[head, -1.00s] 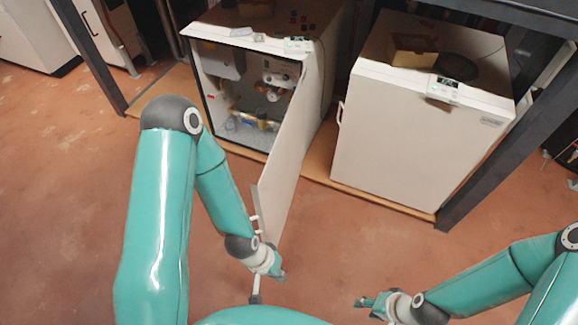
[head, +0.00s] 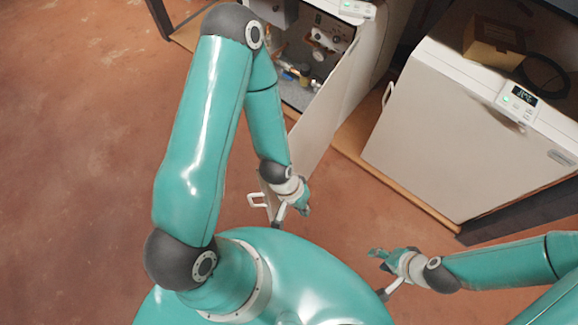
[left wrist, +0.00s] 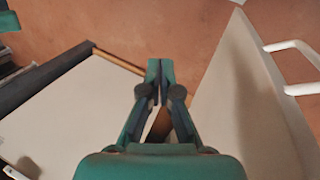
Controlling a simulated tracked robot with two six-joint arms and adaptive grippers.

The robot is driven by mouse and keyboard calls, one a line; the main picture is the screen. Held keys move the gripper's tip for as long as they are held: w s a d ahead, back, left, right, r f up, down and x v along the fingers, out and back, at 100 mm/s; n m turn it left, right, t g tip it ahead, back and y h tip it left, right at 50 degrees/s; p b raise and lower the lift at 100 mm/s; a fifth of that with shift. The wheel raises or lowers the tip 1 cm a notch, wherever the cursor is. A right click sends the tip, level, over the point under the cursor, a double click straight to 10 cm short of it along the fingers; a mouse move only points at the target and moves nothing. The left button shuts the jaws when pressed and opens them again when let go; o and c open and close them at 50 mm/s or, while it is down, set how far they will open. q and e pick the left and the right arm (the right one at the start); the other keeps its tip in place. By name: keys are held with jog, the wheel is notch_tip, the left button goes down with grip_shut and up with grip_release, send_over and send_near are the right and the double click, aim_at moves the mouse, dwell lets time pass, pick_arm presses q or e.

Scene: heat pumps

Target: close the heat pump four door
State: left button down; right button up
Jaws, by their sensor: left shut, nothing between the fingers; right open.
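The open heat pump (head: 364,48) stands at the top of the head view, its inner pipes and valves partly hidden by my left arm. Its white door (head: 329,112) stands open, reaching out toward me. The door handle (head: 257,199) is a pale loop near the free edge. My left gripper (head: 306,207) is shut and empty beside the free end of the door; contact cannot be told. In the left wrist view, the gripper (left wrist: 160,66) points between the door (left wrist: 250,95) at the right and a white cabinet at the left; the handle (left wrist: 292,50) lies beyond the door. My right gripper (head: 376,254) is open and empty, away from the door.
A closed white heat pump (head: 455,130) stands to the right, with a cardboard box (head: 493,42) and a small lit display unit (head: 518,103) on it. Both pumps stand on a wooden base. The reddish floor (head: 90,170) is clear at the left.

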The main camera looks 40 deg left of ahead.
jog(key=shift+o, duration=0.9)
pick_arm(q)
jog(key=s+d+r+m+g+y+b, duration=0.1)
jog(key=s+d+m+g+y+b, duration=0.3)
jog(key=m, duration=0.6)
jog(key=w+a+r+m+t+y+b, duration=0.2)
jog(key=w+r+m+t+y, duration=0.1)
jog(key=w+r+m+y, duration=0.7)
jog(key=s+a+f+h, duration=0.1)
jog(key=a+f, duration=0.4)
jog(key=a, duration=0.6)
jog(key=shift+f+n, duration=0.3)
jog(key=shift+n, duration=0.1)
pick_arm(e)
jog(key=shift+f, duration=2.75)
